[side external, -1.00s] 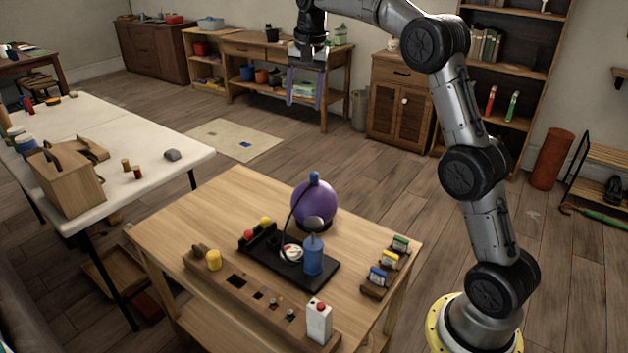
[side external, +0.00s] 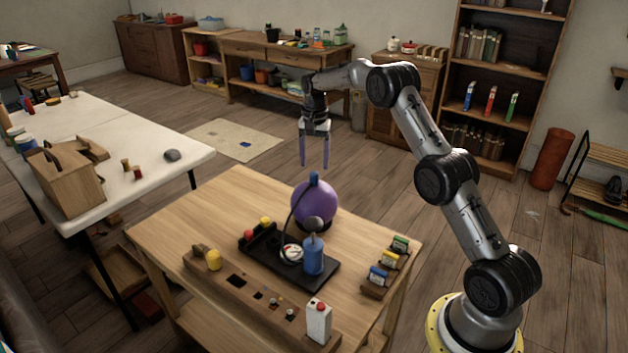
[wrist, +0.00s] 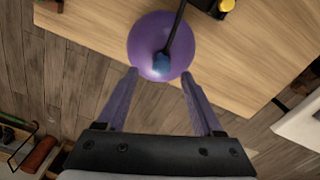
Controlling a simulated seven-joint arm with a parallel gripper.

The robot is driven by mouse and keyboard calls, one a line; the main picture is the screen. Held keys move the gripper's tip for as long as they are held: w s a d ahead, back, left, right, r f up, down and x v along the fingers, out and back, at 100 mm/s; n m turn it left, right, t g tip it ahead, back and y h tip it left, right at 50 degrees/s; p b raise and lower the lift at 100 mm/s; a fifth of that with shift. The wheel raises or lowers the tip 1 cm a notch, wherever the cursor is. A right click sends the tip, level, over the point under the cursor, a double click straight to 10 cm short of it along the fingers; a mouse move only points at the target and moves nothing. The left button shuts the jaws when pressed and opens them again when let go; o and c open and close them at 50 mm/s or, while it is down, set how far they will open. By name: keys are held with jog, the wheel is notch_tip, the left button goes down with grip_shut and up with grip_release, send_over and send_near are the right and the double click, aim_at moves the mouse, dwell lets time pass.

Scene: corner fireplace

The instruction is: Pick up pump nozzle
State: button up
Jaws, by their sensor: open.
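The blue pump nozzle (side external: 314,179) sits on top of the purple ball (side external: 309,203), with a dark hose (side external: 292,212) running from it down toward the blue pump (side external: 313,258) on a black tray. My gripper (side external: 315,161) is open and empty, pointing down with its purple fingers a little above the nozzle. In the wrist view the nozzle (wrist: 161,64) lies just beyond and between the fingertips of my gripper (wrist: 159,73). I cannot tell the exact height gap.
The black tray (side external: 325,281) stands on the wooden table (side external: 190,227). Small coloured boxes (side external: 388,262) stand right. Air around the ball's top is clear.

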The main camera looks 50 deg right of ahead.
aim_at(314, 173)
jog(key=shift+w+f, duration=0.15)
jog(key=shift+f, duration=2.7)
grip_shut()
